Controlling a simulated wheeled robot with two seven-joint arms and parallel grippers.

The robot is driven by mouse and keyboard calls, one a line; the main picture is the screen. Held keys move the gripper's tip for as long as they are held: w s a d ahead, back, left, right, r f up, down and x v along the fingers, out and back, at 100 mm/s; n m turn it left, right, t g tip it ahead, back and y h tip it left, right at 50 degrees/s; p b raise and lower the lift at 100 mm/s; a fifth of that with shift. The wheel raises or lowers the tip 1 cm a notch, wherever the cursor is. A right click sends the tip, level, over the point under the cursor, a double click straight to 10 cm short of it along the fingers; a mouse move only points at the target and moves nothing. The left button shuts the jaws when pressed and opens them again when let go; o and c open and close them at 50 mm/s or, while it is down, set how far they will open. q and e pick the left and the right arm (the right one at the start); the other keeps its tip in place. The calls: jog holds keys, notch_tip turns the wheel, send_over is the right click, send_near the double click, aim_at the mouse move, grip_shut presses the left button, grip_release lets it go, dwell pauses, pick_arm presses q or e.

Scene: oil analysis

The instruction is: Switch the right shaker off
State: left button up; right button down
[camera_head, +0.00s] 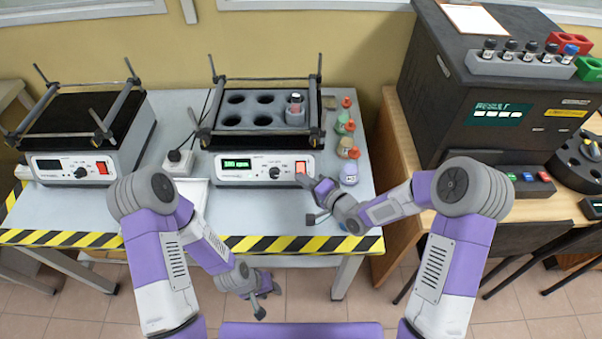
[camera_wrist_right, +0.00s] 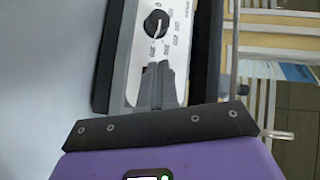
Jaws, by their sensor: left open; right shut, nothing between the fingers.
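The right shaker (camera_head: 220,172) stands on the grey table. Its display (camera_head: 237,164) is lit green, with a black knob (camera_head: 274,172) and a red switch (camera_head: 301,168) to the right. My right gripper (camera_head: 314,184) is shut and empty, with its tips right at the switch; I cannot tell whether they touch it. In the right wrist view the shut fingers (camera_wrist_right: 158,84) cover most of the switch, leaving a dark red sliver beside them, near the knob (camera_wrist_right: 156,24). My left gripper (camera_head: 264,298) is open and empty, low in front of the table edge.
A left shaker (camera_head: 60,185) with a dark display stands at the left. A power socket (camera_head: 178,162) sits between the shakers. Small bottles with coloured caps (camera_head: 347,147) stand right of the right shaker. A dark analyser (camera_head: 470,90) stands on the wooden table at right.

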jog(key=shift+w+f, duration=0.25)
jog(key=shift+w, duration=0.1)
jog(key=shift+w+f+b, duration=0.15)
jog(key=shift+w+b, duration=0.1)
jog(key=shift+b, duration=0.2)
dwell(0.4)
dwell(0.4)
jog(key=shift+s+r+p, duration=0.3)
jog(key=shift+s+r, duration=0.15)
jog(key=shift+s, duration=0.2)
jog(key=shift+s+r+p, duration=0.45)
jog(key=shift+s+r, duration=0.25)
jog(key=shift+s, duration=0.35)
jog(key=shift+s+r+p, duration=0.45)
jog(key=shift+s+r, duration=0.25)
jog(key=shift+s, duration=0.3)
